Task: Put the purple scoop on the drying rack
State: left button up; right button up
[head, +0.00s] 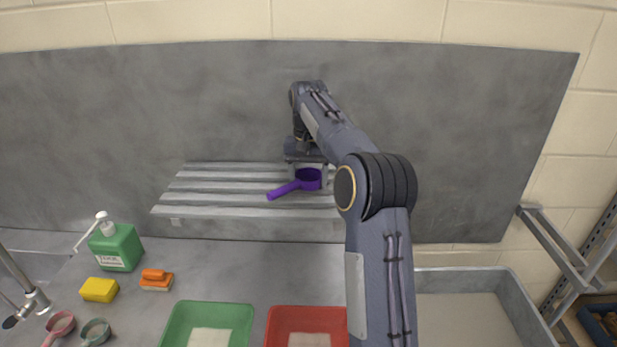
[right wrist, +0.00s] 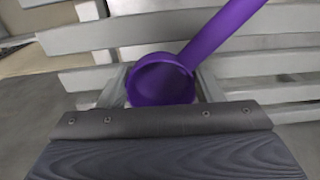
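The purple scoop (head: 309,180) is at the drying rack (head: 190,187), over its slats, with its handle pointing left and toward me. My right gripper (head: 308,170) reaches down over the scoop's cup from behind. In the right wrist view, the cup of the scoop (right wrist: 160,80) sits between the two pale fingers of the right gripper (right wrist: 162,88), close against both. The handle runs up and right there, with the slats (right wrist: 265,65) behind it. Whether the cup touches the slats is hard to tell. My left gripper is out of view.
A green tub (head: 172,325) and a red tub (head: 270,320) stand on the counter below the rack. A green bottle (head: 118,247), yellow sponge (head: 99,290), orange brush (head: 156,280) and two small scoops are at left. A grey basin (head: 505,290) is at right. The rack's left part is bare.

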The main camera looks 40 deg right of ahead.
jog(key=o, duration=0.4)
jog(key=shift+o, duration=0.2)
